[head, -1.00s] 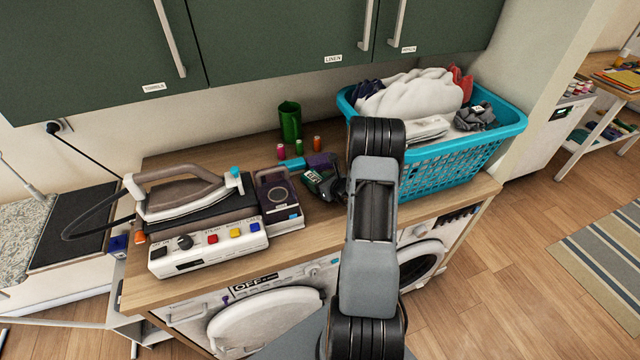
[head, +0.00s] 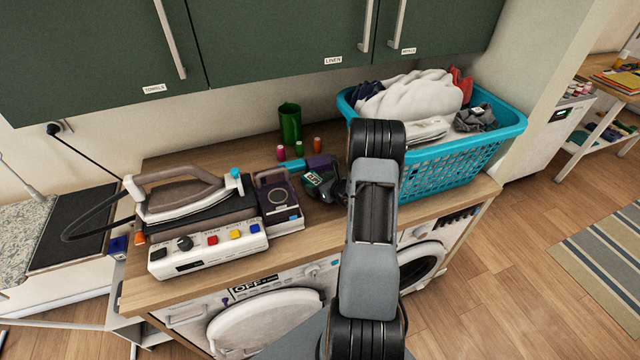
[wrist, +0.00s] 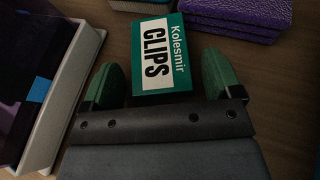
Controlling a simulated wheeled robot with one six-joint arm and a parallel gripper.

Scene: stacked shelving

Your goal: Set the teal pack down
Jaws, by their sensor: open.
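The teal pack (wrist: 160,55), a small box with a white panel reading "Kolesmir CLIPS", lies on the wooden worktop in the wrist view. My gripper (wrist: 160,80) is open, with one green fingertip on each side of the pack and a narrow gap showing at both sides. In the head view the pack (head: 313,179) is small, beside my dark gripper (head: 326,187), which is partly hidden behind my arm. The pack's underside is hidden, so its contact with the wood cannot be seen directly.
A purple stack (wrist: 235,14) lies just behind the pack, with a teal piece (head: 294,165) beside it. A dark device in a pale tray (head: 281,199) stands left, next to the iron station (head: 208,250). A turquoise laundry basket (head: 455,160) stands right. Thread spools (head: 299,149) stand behind.

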